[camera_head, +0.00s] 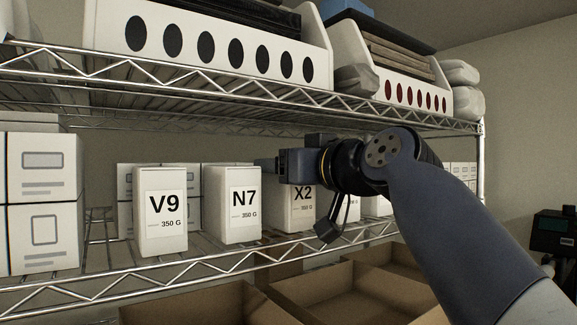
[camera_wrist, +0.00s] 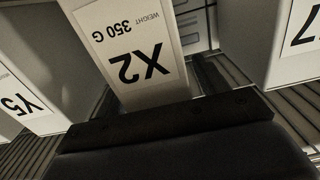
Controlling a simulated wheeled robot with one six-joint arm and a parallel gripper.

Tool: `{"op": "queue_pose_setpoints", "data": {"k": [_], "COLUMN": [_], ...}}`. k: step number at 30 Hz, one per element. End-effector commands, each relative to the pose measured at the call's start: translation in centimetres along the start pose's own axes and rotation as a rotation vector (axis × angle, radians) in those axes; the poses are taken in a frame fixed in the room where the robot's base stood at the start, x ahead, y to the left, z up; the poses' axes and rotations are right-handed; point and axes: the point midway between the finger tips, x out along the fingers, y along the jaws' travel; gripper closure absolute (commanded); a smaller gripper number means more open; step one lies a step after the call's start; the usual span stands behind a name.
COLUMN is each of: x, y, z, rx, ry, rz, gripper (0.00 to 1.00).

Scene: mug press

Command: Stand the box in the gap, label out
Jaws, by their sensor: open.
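The white box marked X2 (camera_head: 296,208) stands on the middle wire shelf, its label facing out. My gripper (camera_head: 278,166) is open at the top of this box and covers its upper part in the head view. In the wrist view the X2 box (camera_wrist: 140,50) appears upside down, just beyond my gripper's dark edge (camera_wrist: 170,122). I cannot tell whether they touch. White boxes marked N7 (camera_head: 233,205) and V9 (camera_head: 160,212) stand upright to the left, labels out. A bare stretch of shelf shows left of V9.
A Y5 box (camera_wrist: 25,100) stands on the other side of X2, mostly hidden by my arm in the head view. Larger white cartons (camera_head: 42,205) stand at the far left. White bins (camera_head: 215,45) fill the upper shelf; open brown cartons (camera_head: 350,285) lie below.

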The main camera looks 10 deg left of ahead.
Motion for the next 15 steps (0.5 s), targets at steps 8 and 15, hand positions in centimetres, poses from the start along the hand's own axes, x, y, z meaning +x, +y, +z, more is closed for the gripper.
{"op": "queue_pose_setpoints", "data": {"k": [8,15], "x": [-5.7,-10.2], "y": [0.1,0.1], "z": [0.3,0.2], "rx": [-0.002,0.000], "ry": [0.005,0.002], "rz": [0.006,0.005], "gripper": [0.31,0.31]}}
